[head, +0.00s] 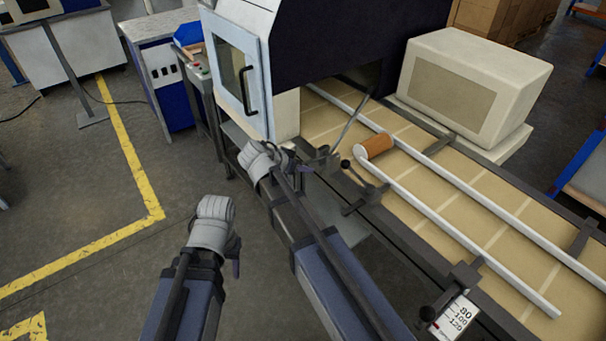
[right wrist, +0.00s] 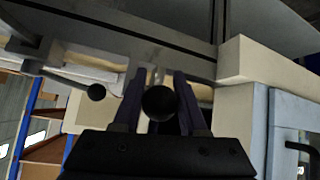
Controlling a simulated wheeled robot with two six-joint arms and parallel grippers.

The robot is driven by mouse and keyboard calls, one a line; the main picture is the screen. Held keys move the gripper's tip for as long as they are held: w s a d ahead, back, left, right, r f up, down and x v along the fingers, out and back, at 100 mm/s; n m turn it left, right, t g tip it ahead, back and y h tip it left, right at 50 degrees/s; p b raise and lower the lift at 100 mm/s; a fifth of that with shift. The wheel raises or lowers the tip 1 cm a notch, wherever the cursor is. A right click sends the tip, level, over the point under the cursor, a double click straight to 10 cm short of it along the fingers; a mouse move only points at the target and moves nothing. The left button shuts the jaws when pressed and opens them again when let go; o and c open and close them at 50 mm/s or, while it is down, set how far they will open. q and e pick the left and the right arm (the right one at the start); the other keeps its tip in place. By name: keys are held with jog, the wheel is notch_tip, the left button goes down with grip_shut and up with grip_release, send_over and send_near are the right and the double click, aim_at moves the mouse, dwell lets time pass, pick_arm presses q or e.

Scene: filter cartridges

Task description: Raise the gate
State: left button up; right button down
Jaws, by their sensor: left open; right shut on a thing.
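My right gripper (head: 302,166) is at the near edge of the conveyor, beside the machine opening. In the right wrist view its two dark fingers (right wrist: 160,98) are shut on a round black knob (right wrist: 158,104). In the head view that knob is hidden or too small to make out. A thin grey rod (head: 352,121) slants up over the belt near the opening. I cannot tell for sure which part is the gate. My left gripper (head: 235,262) is open and empty, over the floor, away from the conveyor.
A brown cartridge (head: 374,146) lies on the belt (head: 484,207) by the near white rail (head: 460,237). A second black knob (head: 345,163) is close to my right gripper; it also shows in the wrist view (right wrist: 96,92). The machine's door (head: 238,72) stands left.

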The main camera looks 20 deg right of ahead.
jog(key=f+h+b, duration=0.1)
jog(key=b, duration=0.2)
jog(key=f+t+h+b, duration=0.1)
jog(key=b, duration=0.1)
jog(key=f+h+b, duration=0.1)
jog(key=f+b, duration=0.1)
jog(key=b, duration=0.1)
jog(key=shift+d+f+b, duration=0.1)
jog(key=shift+d+b, duration=0.15)
jog(key=shift+b, duration=0.05)
jog(key=shift+w+d+f, duration=0.1)
jog(key=shift+f, duration=0.05)
jog(key=c, duration=0.5)
grip_release()
jog(key=shift+d, duration=0.1)
jog(key=shift+o, duration=0.2)
